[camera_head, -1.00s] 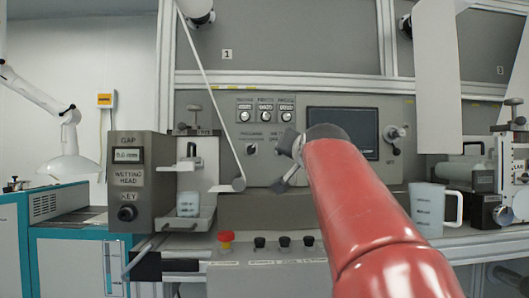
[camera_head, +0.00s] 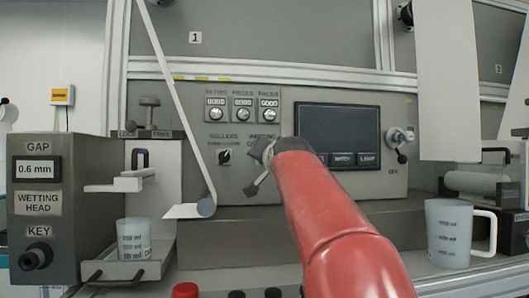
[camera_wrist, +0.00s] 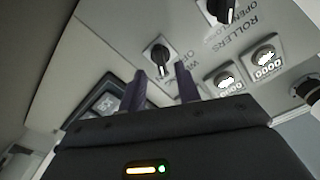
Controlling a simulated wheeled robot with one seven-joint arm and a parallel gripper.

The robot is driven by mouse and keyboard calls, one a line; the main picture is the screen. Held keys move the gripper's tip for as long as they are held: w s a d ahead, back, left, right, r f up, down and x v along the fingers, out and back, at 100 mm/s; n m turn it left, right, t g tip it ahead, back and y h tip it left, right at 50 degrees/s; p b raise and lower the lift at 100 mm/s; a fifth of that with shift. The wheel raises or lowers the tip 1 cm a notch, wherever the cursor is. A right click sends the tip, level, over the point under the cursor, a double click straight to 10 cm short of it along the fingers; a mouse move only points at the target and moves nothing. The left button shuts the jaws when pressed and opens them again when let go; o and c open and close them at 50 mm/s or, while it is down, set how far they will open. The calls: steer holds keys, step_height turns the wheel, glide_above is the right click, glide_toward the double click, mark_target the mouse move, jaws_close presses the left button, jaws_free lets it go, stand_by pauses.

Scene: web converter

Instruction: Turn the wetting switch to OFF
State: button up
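In the head view only part of the wetting label (camera_head: 262,137) shows, and my gripper hides the knob. My gripper (camera_wrist: 160,70) is open, its fingers apart and pointing at the panel. I cannot tell whether they touch the knob. In the head view my gripper (camera_head: 254,187) is small and partly hidden by my red arm.
The rollers switch (camera_head: 224,157) is left of the wetting label, under several counters (camera_head: 242,108). A dark screen (camera_head: 338,133) is to the right. The wetting head key box (camera_head: 90,185), a small cup (camera_head: 134,238) and a jug (camera_head: 448,233) stand at the sides.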

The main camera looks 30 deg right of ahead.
steer(key=shift+p+x, duration=0.9)
steer(key=shift+x, duration=1.3)
steer(key=shift+c, duration=0.2)
jaws_close()
